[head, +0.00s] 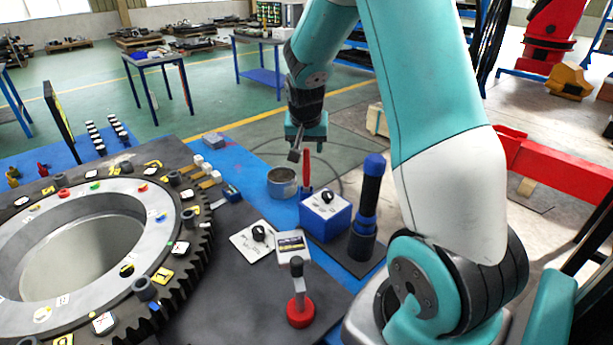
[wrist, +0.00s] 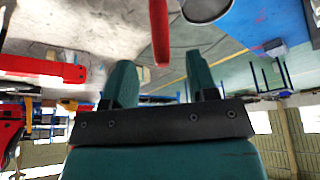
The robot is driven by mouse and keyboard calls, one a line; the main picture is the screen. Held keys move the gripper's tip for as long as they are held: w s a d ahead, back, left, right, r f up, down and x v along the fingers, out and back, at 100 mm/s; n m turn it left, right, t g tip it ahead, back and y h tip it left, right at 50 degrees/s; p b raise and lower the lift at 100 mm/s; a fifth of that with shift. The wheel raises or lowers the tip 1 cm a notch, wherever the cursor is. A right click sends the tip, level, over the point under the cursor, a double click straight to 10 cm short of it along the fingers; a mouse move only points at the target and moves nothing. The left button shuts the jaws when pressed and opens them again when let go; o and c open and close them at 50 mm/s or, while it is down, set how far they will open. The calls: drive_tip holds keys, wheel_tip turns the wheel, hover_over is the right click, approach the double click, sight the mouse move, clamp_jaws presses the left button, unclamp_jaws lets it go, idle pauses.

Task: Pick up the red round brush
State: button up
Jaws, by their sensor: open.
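A slim red upright piece (head: 306,168), which looks like the handle of the red round brush, stands on the blue part of the table between a grey metal can and a blue box. Its lower end is hidden in the head view. My gripper (head: 307,150) is open and empty, pointing down just above it. In the wrist view the red handle (wrist: 160,32) comes in from the top, its tip close to the gap between the two fingers of my gripper (wrist: 162,78). I see no contact.
The grey can (head: 282,182) stands close left of the handle. The blue box (head: 325,215) and a tall blue-and-black cylinder (head: 369,205) stand to its right. A dark-handled piece with a red round base (head: 301,312) stands in front. A large gear ring (head: 165,235) fills the left.

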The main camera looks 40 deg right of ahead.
drive_tip(key=p, duration=0.2)
hover_over(306, 177)
drive_tip(key=w+d, duration=0.1)
drive_tip(key=d, duration=0.1)
drive_tip(key=shift+w+a+f, duration=0.1)
drive_tip(key=shift+a+f, duration=0.05)
drive_tip(key=shift+f, duration=1.1)
drive_tip(key=shift+a+f, duration=0.1)
drive_tip(key=shift+f, duration=1.1)
clamp_jaws()
